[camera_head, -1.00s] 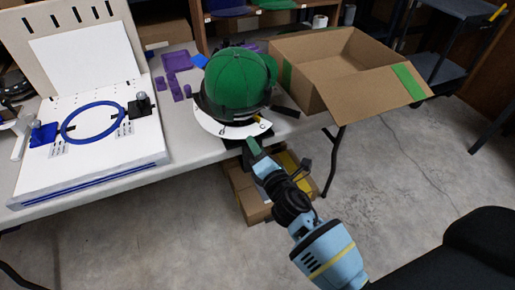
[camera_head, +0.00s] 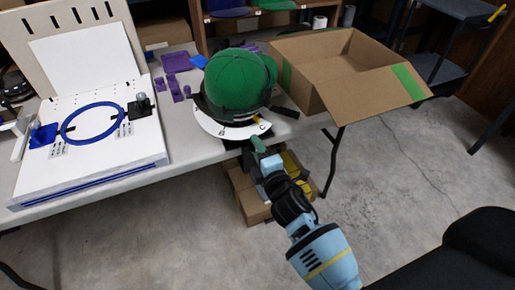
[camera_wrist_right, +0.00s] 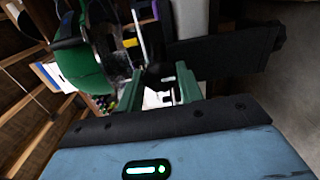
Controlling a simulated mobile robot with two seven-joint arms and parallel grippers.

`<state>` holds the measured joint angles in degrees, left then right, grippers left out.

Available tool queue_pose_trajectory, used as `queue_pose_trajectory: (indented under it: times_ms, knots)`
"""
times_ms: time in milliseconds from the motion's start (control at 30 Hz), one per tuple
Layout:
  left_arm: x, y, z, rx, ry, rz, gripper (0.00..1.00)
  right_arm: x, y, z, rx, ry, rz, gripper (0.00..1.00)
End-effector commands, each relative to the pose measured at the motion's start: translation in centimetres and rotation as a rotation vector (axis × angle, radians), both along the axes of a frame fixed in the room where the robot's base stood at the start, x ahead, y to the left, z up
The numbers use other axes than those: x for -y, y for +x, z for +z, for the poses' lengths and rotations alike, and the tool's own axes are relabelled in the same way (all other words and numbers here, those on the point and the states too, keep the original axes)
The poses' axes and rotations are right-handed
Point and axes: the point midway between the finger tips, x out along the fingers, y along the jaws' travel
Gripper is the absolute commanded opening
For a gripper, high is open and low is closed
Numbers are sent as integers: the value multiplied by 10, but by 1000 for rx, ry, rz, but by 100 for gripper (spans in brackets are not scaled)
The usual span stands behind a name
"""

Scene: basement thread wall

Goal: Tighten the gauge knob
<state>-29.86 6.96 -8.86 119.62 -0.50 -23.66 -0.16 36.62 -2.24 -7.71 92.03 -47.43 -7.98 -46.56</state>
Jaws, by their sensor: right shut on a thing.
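A green cap (camera_head: 236,80) sits on a white curved gauge plate (camera_head: 222,128) at the table's front edge. My right gripper (camera_head: 259,146) reaches up from the lower right, its green fingertips just under the front of the plate. In the right wrist view, its two green fingers (camera_wrist_right: 162,90) stand close together around a small part, with white surface behind. I take that part for the gauge knob; the fingers mostly hide it. The green cap (camera_wrist_right: 82,66) also shows at left in that view. My left gripper is not in view.
A white board with a blue hoop (camera_head: 92,123) stands on the table (camera_head: 185,143) at left. An open cardboard box (camera_head: 340,70) is at right. Boxes (camera_head: 245,195) sit below the table.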

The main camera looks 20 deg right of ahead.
Motion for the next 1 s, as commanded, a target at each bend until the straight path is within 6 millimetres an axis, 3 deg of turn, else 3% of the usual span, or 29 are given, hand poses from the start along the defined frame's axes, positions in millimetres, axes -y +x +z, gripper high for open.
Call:
queue_pose_trajectory:
  times_ms: [300, 333, 467, 800, 1000]
  knots:
    - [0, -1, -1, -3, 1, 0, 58, 0, 0, -1, -2, 0, 0, 14]
    - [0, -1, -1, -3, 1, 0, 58, 0, 0, -1, -2, 0, 0, 40]
    - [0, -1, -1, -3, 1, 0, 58, 0, 0, -1, -1, -1, 0, 57]
    - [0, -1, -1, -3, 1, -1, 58, 0, -3, 0, -1, -1, 0, 58]
    - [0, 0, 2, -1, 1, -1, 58, 1, -24, -1, -2, -1, 1, 58]
